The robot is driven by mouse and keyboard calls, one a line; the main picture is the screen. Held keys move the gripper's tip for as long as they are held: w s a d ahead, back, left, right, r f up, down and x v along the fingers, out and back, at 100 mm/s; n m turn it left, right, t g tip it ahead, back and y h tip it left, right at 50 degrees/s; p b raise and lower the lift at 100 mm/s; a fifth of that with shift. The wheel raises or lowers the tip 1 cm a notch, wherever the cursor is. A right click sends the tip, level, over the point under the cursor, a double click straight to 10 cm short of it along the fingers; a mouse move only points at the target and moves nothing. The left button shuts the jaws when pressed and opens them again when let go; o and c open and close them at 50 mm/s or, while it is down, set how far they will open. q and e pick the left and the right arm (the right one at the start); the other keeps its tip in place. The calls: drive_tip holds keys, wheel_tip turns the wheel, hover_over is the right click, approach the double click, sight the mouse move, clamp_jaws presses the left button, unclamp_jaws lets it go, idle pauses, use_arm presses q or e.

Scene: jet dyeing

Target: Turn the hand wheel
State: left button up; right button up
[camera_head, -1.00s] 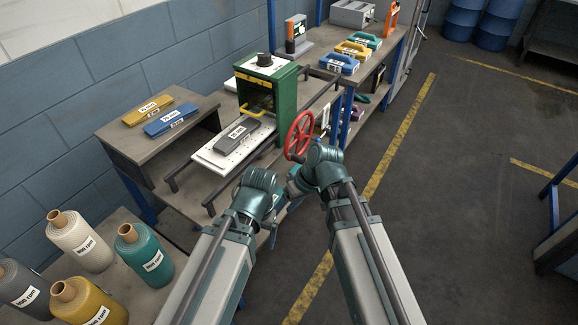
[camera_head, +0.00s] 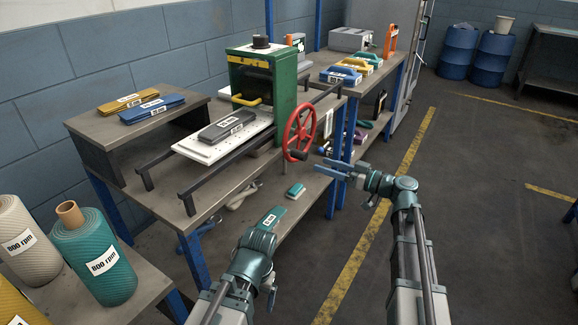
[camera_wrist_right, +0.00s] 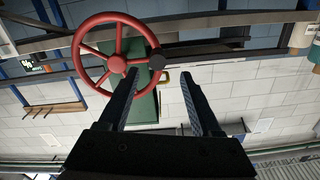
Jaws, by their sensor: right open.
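The red hand wheel (camera_head: 301,131) is on the right side of the green machine (camera_head: 262,95). Its black handle knob (camera_head: 298,155) sits low on the rim. In the right wrist view the red wheel (camera_wrist_right: 117,65) shows with its black knob (camera_wrist_right: 157,62) just beyond the fingertips. My right gripper (camera_head: 326,167) is open and empty, right of the knob with a small gap. Its fingers (camera_wrist_right: 161,80) are spread in the wrist view.
A white plate (camera_head: 207,149) with a grey cartridge (camera_head: 226,125) lies on rails left of the machine. A side table (camera_head: 110,130) holds yellow and blue cartridges. Fabric rolls stand at the lower left. The floor right of my right arm is clear.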

sight(291, 153)
drive_tip(key=x, duration=1.3)
drive_tip(key=shift+w+a+r, duration=0.15)
drive_tip(key=shift+w+r, duration=0.05)
drive_tip(key=shift+w, duration=0.15)
drive_tip(key=shift+c, duration=0.2)
drive_tip(key=c, duration=1)
drive_tip(key=shift+s, duration=0.1)
clamp_jaws()
drive_tip(key=shift+s+a, duration=0.1)
